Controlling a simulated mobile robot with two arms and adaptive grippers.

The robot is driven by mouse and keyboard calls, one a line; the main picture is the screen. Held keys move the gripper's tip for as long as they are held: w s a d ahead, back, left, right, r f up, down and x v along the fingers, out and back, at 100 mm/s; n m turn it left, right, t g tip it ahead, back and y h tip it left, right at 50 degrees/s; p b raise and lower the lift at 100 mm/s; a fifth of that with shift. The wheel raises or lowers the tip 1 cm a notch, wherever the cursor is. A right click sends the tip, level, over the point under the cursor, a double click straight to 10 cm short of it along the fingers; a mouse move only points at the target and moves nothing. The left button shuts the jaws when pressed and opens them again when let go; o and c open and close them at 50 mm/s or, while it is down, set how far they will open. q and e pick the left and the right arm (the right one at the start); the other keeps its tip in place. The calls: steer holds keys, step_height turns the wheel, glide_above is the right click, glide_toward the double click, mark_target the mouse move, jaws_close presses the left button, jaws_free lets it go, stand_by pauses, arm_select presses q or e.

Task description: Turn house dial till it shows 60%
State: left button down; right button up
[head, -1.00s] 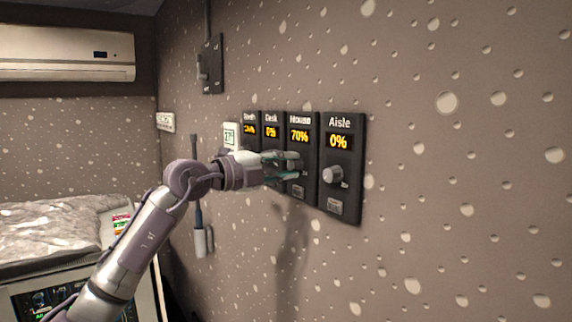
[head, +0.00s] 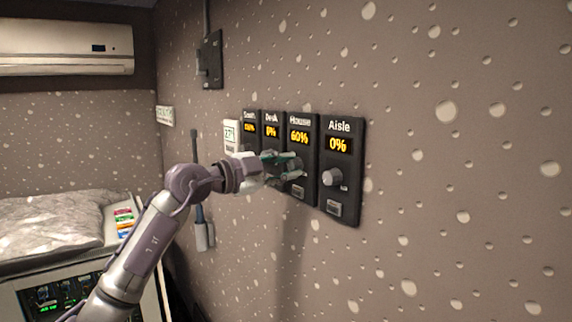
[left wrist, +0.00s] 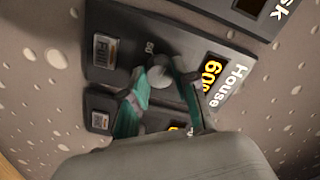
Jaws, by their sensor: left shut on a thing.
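The House panel (head: 301,132) is a dark upright plate on the wall, and its orange display reads 60%. In the left wrist view the House panel (left wrist: 110,65) appears rotated, with its display partly showing "60". The House dial (left wrist: 160,77) is a pale round knob between the teal fingertips. My left gripper (head: 290,167) is shut on the dial, reaching in from the left; it also shows in the left wrist view (left wrist: 155,85). In the head view the fingers hide the dial. My right gripper is in neither view.
The Aisle panel (head: 341,170), reading 0%, stands just right of House, with its knob (head: 332,177) sticking out. The Desk panel (head: 271,125) and another panel (head: 250,125) are to the left. A thermostat (head: 231,135) and a switch box (head: 211,60) are further left.

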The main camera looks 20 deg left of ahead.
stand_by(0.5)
arm_select(q)
steer(key=c, duration=0.9)
jaws_free()
steer(key=shift+a, duration=0.15)
steer(key=shift+v, duration=5.9)
